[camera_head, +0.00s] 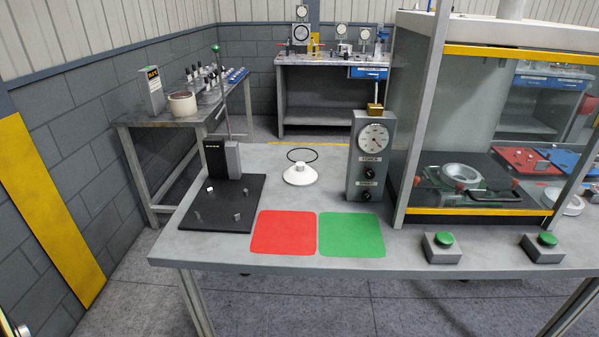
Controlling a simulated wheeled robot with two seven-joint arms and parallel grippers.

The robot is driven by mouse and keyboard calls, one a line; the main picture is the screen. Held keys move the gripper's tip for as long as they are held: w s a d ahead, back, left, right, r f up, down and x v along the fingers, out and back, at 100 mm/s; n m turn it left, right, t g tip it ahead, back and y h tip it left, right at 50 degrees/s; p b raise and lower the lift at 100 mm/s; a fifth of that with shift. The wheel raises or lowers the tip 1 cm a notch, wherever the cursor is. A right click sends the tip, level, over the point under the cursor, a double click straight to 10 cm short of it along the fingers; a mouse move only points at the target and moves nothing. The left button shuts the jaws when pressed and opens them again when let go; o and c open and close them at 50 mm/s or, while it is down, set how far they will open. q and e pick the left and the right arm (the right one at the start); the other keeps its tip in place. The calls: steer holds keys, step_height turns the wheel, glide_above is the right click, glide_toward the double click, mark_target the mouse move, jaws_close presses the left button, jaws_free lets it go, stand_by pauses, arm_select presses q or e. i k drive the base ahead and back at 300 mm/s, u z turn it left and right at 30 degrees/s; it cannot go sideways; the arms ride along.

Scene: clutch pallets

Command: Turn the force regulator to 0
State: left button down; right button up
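A grey upright box (355,180) stands on the table right of the middle, beside the glazed enclosure. It has a round white dial (373,138) near its top, with a needle too small to read. Below the dial are two black knobs, an upper one (369,174) and a lower one (366,196), each under a small label. The label text is too small to read surely, so I cannot tell which knob is the force regulator or its setting. A brass-coloured block (375,109) sits on top of the box. Neither of my grippers shows.
Red (284,232) and green (352,235) mats lie in front of the box. A white round part (300,174) and a black stand base (222,215) are to the left. Two green-button boxes (442,246) (546,247) stand at the front right, before the glazed enclosure (480,211).

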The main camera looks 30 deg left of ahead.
mark_target(369, 174)
steer(key=u, duration=0.85)
steer(key=i, duration=0.4)
